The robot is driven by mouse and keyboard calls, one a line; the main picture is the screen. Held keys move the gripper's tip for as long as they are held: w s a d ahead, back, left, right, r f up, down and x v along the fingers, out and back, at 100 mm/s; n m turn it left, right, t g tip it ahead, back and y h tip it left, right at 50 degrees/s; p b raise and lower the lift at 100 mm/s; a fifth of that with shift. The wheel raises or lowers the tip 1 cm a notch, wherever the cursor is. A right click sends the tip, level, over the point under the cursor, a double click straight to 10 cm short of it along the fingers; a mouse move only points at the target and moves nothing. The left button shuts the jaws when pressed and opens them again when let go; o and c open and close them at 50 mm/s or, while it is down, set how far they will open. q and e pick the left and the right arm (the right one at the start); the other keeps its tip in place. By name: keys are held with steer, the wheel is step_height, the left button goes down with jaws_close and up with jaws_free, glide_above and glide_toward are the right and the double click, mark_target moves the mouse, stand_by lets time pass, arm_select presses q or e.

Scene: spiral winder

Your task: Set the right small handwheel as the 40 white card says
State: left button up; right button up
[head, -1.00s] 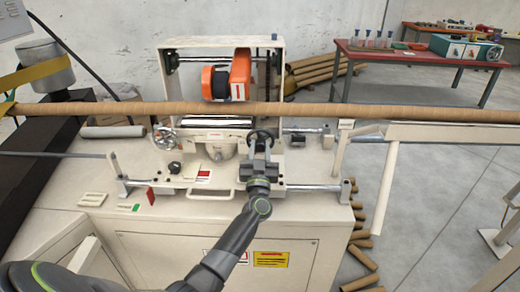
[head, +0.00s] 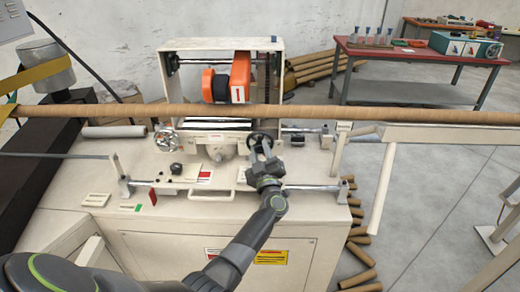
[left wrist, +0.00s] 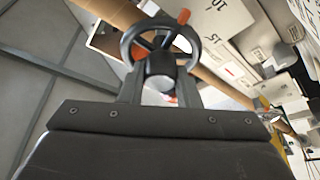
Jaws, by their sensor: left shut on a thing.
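The right small handwheel (head: 259,136) is a dark spoked wheel on the front of the cream machine, just below the long brown tube. In the left wrist view, the black handwheel (left wrist: 178,30) fills the top middle, with its round hub between my fingers. My left gripper (head: 262,151) is shut on the handwheel, one finger on each side of the hub. White cards, such as one (head: 95,199) at the front left, lie on the machine top; their print is too small to read. The wrist view shows a pale surface marked 10 and 15 (left wrist: 228,35).
A chrome handwheel (head: 167,139) is to the left. The long brown tube (head: 330,112) crosses above the machine. A horizontal rod (head: 315,188) runs near the front edge. A red table (head: 400,88) stands at the back right.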

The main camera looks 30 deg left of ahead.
arm_select(q)
steer(key=shift+f+n, duration=0.1)
steer(key=shift+n, duration=0.4)
steer(key=o, duration=1)
steer(key=shift+c, duration=0.2)
